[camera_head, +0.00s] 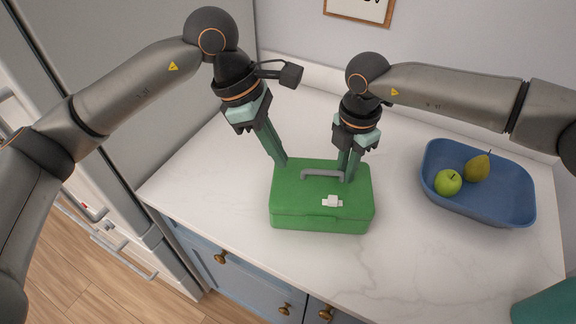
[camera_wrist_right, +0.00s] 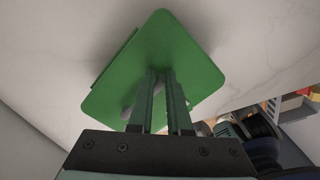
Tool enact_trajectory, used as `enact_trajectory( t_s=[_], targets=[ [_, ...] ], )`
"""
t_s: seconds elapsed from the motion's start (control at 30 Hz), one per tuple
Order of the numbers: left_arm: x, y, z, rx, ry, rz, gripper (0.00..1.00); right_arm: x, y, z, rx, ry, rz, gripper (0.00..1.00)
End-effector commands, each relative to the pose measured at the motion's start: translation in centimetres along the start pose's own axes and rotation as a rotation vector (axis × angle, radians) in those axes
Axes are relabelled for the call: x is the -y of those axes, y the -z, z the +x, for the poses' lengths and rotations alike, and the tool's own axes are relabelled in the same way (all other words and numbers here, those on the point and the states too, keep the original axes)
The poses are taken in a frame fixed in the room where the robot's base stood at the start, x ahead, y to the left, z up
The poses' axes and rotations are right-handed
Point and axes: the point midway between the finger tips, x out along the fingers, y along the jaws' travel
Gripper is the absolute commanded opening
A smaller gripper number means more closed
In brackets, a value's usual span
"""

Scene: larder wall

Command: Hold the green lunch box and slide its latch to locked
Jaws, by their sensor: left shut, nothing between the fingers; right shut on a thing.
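The green lunch box (camera_head: 300,210) stands on the white counter with its grey handle (camera_head: 318,173) across the lid. A small white latch (camera_head: 332,201) sits near the lid's front edge; I cannot tell whether it is locked. My right gripper (camera_head: 346,180) points down and is shut on the handle's right end. In the right wrist view its fingers (camera_wrist_right: 163,75) reach the green lid (camera_wrist_right: 170,50), and part of the handle (camera_wrist_right: 128,113) shows beside them. My left gripper (camera_head: 281,164) is shut and empty, its tips by the box's back left corner; contact is unclear.
A blue bowl (camera_head: 500,207) with a green apple (camera_head: 448,182) and a pear (camera_head: 478,166) stands right of the box. A teal object (camera_head: 545,303) is at the lower right. The counter (camera_head: 400,250) is clear in front of the box.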

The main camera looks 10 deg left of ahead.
Motion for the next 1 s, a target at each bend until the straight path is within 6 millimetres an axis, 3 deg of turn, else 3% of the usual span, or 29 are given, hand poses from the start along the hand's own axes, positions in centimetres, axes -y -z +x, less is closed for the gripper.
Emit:
enact_trajectory(
  t_s=[0.47, 0.5, 0.8, 1.0],
  targets=[
    [-0.02, 0.02, -0.69, -0.001, -0.001, -0.001, 0.0, -0.01, -0.04, -0.02, 0.001, -0.001, 0.0, 0.0],
    [-0.02, 0.02, -0.69, 0.0, -0.001, -0.001, 0.0, -0.01, -0.04, -0.02, 0.001, -0.001, 0.0, 0.18],
    [-0.01, 0.02, -0.66, 0.0, 0.0, -0.001, 0.0, -0.01, -0.03, -0.02, 0.001, 0.0, 0.0, 0.51],
    [-0.01, 0.01, -0.66, 0.0, 0.0, -0.001, 0.0, -0.01, -0.03, -0.02, 0.001, 0.0, 0.0, 0.51]
  ],
)
